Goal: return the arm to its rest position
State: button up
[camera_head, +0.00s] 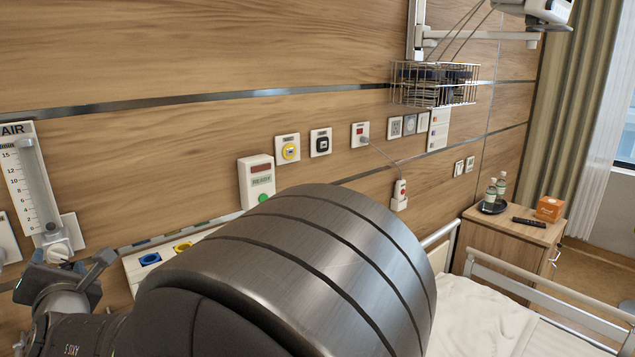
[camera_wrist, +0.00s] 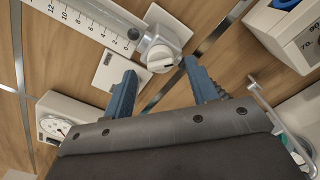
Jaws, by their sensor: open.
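My gripper (camera_head: 70,268) is at the lower left in the head view, close to the wall below the air flowmeter (camera_head: 32,180). In the wrist view its two blue fingers (camera_wrist: 159,68) are spread apart with nothing held between them. The flowmeter's white knob (camera_wrist: 160,55) appears in the gap between the fingertips. I cannot tell how far the fingertips are from it. The knob (camera_head: 58,251) also shows just above the gripper in the head view. My large metal-banded arm link fills the lower middle of the head view and hides what is behind it.
A wall unit with coloured sockets (camera_head: 133,268) is partly hidden behind my arm. A white box with a green button (camera_head: 257,180) is on the wall above. A bed (camera_head: 480,320) and a bedside cabinet (camera_head: 507,237) with bottles stand at the right. A round gauge (camera_wrist: 57,126) is at left in the wrist view.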

jog(key=v, duration=1.5)
jog(key=x, duration=1.7)
jog(key=shift+f, duration=0.1)
jog(key=shift+w+a, duration=0.2)
jog(key=n, duration=0.2)
jog(key=shift+s+n, duration=0.1)
jog(key=shift+n, duration=0.2)
jog(key=shift+s+d+n, duration=0.25)
jog(key=shift+n, duration=0.05)
jog(key=v, duration=1.6)
